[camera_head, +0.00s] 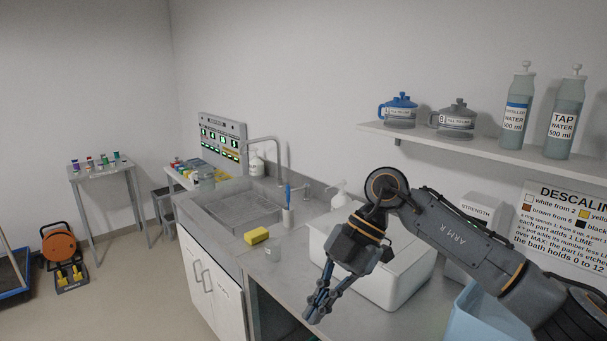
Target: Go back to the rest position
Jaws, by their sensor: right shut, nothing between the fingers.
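My right arm (455,232) comes in from the lower right and reaches over the counter. Its gripper (318,308) hangs downward above the counter's front edge, shut and empty. The gripper is in front of a white box (400,275) on the counter and hides part of it. My left gripper does not show.
A light blue bin (470,315) stands under my arm. A shelf (470,143) holds bottles and jugs. Floor at left is partly clear.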

